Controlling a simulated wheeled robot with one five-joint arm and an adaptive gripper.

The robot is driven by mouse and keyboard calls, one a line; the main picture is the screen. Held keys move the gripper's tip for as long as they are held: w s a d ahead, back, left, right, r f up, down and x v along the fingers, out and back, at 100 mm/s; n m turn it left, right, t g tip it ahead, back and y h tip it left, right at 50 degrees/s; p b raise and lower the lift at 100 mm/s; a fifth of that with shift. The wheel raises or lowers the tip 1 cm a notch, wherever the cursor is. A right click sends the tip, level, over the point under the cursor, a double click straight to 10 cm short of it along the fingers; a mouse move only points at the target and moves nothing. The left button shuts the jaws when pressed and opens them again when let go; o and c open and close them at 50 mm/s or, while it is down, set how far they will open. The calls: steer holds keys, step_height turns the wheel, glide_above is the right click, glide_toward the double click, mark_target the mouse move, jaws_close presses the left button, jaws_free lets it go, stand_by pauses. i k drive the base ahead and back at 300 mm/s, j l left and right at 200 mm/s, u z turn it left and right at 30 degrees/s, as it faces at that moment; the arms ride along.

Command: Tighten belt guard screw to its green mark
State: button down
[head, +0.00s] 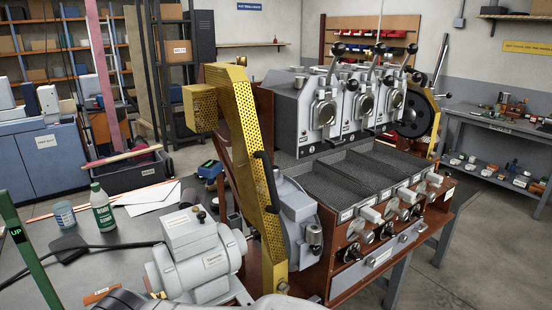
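The belt guard (250,150) is a tall yellow perforated cover that leans across the middle of the head view, on the left side of the sample roaster. A yellow perforated box part (201,108) sticks out to the left at its top. I cannot make out the guard's screw or its green mark at this size. A pale grey motor (197,255) stands left of the guard's lower end. My gripper does not show clearly; only smooth grey rounded shapes show at the bottom edge, and I cannot tell what they are.
The roaster (346,110) has several drums with black-knobbed levers and a dark cooling tray (360,170). On the grey bench left stand a green-labelled bottle (102,208), a cup (64,214) and white papers (148,197). A green post (22,240) marked UP rises at left. Floor is clear at right.

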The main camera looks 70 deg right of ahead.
mark_target(284, 288)
steer(key=z, duration=1.95)
steer(key=l+z, duration=0.2)
steer(key=k+l, duration=0.05)
steer(key=l, duration=0.05)
